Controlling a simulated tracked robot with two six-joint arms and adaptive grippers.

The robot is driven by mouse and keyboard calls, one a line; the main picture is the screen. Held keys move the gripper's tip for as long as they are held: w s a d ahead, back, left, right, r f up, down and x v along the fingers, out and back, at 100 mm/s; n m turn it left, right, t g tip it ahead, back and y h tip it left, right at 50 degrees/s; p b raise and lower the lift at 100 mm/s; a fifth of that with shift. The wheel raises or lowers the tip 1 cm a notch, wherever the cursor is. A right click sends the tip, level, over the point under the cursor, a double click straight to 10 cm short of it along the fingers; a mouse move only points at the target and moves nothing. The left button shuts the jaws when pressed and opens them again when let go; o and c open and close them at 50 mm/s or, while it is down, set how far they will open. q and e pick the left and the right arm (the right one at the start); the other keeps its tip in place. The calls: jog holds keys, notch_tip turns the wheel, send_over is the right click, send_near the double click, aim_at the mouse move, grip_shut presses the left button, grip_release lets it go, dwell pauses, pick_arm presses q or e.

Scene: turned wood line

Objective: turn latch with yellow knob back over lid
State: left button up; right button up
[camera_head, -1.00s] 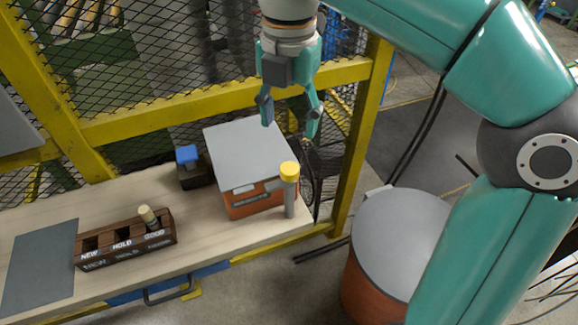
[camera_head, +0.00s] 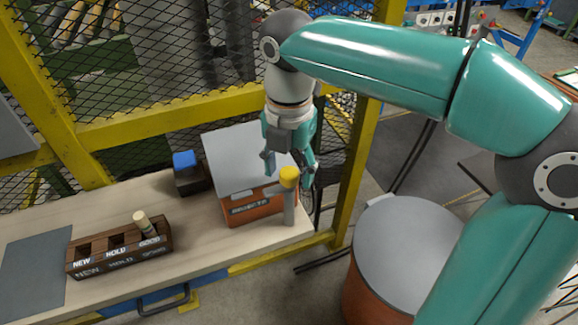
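The yellow knob (camera_head: 289,174) tops a grey upright post (camera_head: 289,210) at the right front corner of an orange box (camera_head: 246,211). A grey latch arm runs from the post leftward along the box's front. The grey lid (camera_head: 236,154) lies shut on the box. My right gripper (camera_head: 289,170) points down just behind the knob, over the lid's right side. Its fingers are apart, one on each side of the knob in the picture. Contact with the knob cannot be told. My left gripper is not in view.
A dark rack (camera_head: 120,248) marked NEW, HOLD and GOOD holds one wooden peg (camera_head: 144,222). A small dark block with a blue top (camera_head: 184,160) sits left of the box. A yellow mesh fence stands behind. A grey-topped drum (camera_head: 400,245) stands right of the table (camera_head: 205,255).

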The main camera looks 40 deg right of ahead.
jog(key=c, duration=1)
jog(key=m+p, duration=0.1)
jog(key=m, duration=0.3)
jog(key=shift+r+p, duration=0.15)
jog(key=shift+p, duration=0.2)
jog(key=m+p, duration=0.1)
jog(key=m, duration=0.4)
jog(key=m+p, duration=0.1)
jog(key=m, duration=0.3)
jog(key=shift+m, duration=2.5)
jog(key=shift+w, duration=0.1)
